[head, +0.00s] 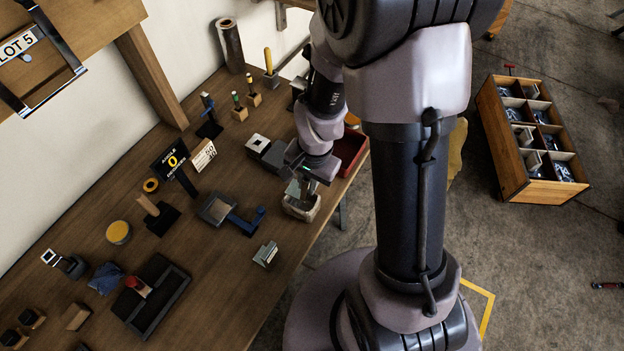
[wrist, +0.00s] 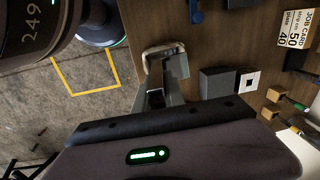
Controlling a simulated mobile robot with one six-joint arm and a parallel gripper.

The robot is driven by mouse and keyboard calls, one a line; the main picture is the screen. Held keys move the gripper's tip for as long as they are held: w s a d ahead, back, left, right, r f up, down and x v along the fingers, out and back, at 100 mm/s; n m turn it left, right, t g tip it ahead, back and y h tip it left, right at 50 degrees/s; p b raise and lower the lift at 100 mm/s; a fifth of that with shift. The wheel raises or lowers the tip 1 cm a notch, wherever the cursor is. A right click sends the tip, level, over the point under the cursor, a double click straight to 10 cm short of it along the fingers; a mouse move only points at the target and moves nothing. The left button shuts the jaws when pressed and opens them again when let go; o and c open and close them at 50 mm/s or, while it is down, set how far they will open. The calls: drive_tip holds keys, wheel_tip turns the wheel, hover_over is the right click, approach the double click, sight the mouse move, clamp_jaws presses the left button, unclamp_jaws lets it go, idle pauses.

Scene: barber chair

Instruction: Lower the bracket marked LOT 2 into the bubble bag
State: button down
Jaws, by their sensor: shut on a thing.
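My gripper (head: 301,188) is shut on a grey metal bracket (wrist: 174,70), right over the bubble bag. The pale, open-topped bubble bag (head: 302,210) stands near the table's front edge; its rim also shows in the wrist view (wrist: 150,54). The bracket overlaps the bag's mouth in the wrist view. I cannot tell how far its lower end is below the rim. The LOT 2 marking is not readable, and my gripper hides part of the bracket in the head view. Another small grey metal piece (head: 266,254) lies on the table, apart from the bag.
A grey block (head: 264,153) and a red bin (head: 349,150) stand close to the bag. A blue-handled tool (head: 247,222) and a black tray (head: 157,297) lie on the table (head: 217,295). A compartmented wooden crate (head: 509,150) is on the floor at the right.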

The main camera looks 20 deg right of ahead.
drive_tip(key=b, duration=0.8)
hover_over(309, 201)
drive_tip(key=s+a, duration=0.1)
drive_tip(key=s, duration=0.2)
drive_tip(key=shift+a+f, duration=0.15)
drive_tip(key=shift+f, duration=4.65)
drive_tip(key=shift+r, duration=0.1)
drive_tip(key=c, duration=1.3)
unclamp_jaws()
drive_tip(key=r+p, duration=0.2)
drive_tip(key=r, duration=0.3)
drive_tip(key=s+r+p, duration=0.1)
drive_tip(key=r+p, duration=0.2)
drive_tip(key=r, duration=0.3)
drive_tip(key=d+r+p, duration=0.1)
drive_tip(key=r+p, duration=0.2)
drive_tip(key=r, duration=0.3)
drive_tip(key=shift+s+r, duration=0.15)
drive_tip(key=shift+s, duration=0.1)
